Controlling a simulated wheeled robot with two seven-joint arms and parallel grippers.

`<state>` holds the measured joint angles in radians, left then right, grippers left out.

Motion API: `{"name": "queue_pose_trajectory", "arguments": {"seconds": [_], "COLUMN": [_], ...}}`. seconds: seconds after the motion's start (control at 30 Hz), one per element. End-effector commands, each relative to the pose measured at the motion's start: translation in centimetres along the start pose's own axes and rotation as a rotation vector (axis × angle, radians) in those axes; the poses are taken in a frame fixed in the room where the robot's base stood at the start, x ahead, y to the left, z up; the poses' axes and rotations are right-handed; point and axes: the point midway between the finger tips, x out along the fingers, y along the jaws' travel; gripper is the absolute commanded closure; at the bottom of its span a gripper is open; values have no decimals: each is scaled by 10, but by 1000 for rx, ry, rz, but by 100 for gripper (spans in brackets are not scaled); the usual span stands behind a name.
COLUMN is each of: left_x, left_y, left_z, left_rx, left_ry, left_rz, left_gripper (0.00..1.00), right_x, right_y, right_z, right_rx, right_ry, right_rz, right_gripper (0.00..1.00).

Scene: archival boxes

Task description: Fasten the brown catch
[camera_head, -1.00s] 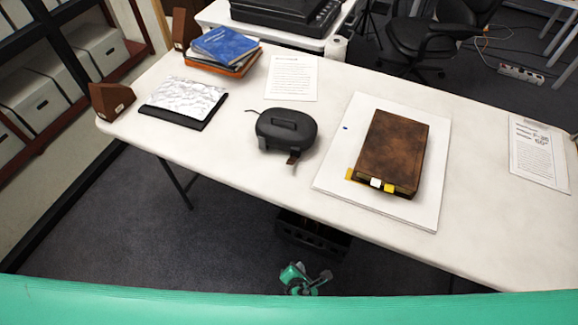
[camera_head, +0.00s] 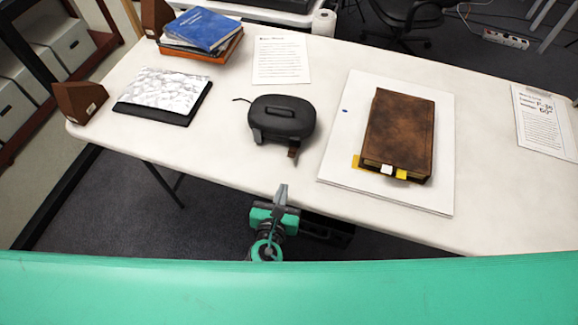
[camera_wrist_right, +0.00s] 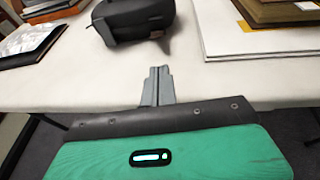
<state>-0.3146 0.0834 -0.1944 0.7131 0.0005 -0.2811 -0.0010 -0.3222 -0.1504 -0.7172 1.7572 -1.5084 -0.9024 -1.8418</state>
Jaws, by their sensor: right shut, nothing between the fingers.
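A black rounded case (camera_head: 282,117) with a handle on its lid lies on the white table. The brown catch (camera_head: 293,152) hangs from the case's front right and sticks out over the tabletop. A dark tab sits at the case's front left. My right gripper (camera_head: 282,190) is shut and empty at the table's front edge, in front of the case and apart from it. In the right wrist view the shut fingers (camera_wrist_right: 159,80) point towards the case (camera_wrist_right: 135,16); the catch is hard to make out there. My left gripper is not in view.
A brown book (camera_head: 400,130) with tabs lies on a white board (camera_head: 335,160) right of the case. A silvery sheet on a black folder (camera_head: 165,95), stacked books (camera_head: 200,30) and a paper sheet (camera_head: 282,58) lie left and behind. The tabletop before the case is clear.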

Motion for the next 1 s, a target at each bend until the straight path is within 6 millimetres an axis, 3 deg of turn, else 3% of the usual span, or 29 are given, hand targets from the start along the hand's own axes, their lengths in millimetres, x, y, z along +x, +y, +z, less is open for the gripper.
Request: {"name": "queue_pose_trajectory", "arguments": {"seconds": [0.17,0.6,1.0], "left_x": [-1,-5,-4], "left_y": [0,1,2], "left_z": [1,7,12], "left_rx": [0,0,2], "left_ry": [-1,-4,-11], "left_rz": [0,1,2], "left_gripper": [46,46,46], "right_x": [13,87,100], "right_y": [0,0,0], "right_z": [1,1,0], "right_rx": [0,1,1], "right_ry": [-1,0,1], "right_rz": [-1,-1,0], "right_gripper": [100,100,100]}}
